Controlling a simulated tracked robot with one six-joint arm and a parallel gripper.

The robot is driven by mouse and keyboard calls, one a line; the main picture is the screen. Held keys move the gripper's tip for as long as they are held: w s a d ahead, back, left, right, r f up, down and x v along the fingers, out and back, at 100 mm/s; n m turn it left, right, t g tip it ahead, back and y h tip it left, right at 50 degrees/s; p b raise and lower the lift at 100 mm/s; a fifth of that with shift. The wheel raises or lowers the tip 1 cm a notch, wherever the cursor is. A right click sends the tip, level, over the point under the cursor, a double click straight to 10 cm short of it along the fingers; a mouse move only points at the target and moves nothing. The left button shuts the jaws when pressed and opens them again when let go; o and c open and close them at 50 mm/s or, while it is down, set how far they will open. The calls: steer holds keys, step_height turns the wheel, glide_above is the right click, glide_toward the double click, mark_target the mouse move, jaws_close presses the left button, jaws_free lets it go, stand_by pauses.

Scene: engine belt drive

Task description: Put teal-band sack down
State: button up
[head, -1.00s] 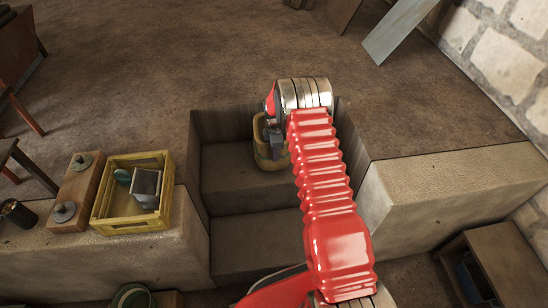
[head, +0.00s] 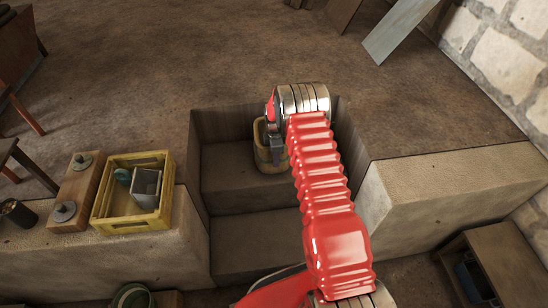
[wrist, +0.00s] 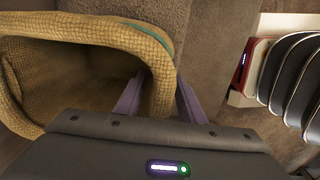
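The teal-band sack (head: 268,155) is a tan woven, open-topped sack. In the head view it is upright in the recess between the stone blocks, at the upper step; I cannot tell whether its base touches the step. The wrist view shows its wide open mouth and rim (wrist: 90,32), with a strip of teal band at the upper right. My gripper (wrist: 161,90) has one purple finger inside the sack and one outside, closed on its wall. In the head view my arm partly hides the gripper and the sack's right side.
The stepped recess (head: 240,225) has bare steps left of and below the sack. A yellow crate (head: 133,226) holding a grey box stands on the left ledge, beside a wooden block with metal discs (head: 75,195). A pale stone block (head: 450,200) bounds the recess on the right.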

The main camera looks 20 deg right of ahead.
steer(key=shift+r, duration=0.1)
step_height(320, 180, up, 11)
steer(key=shift+s+f, duration=0.1)
steer(key=shift+s+r, duration=0.1)
steer(key=shift+r, duration=0.55)
stand_by(0.5)
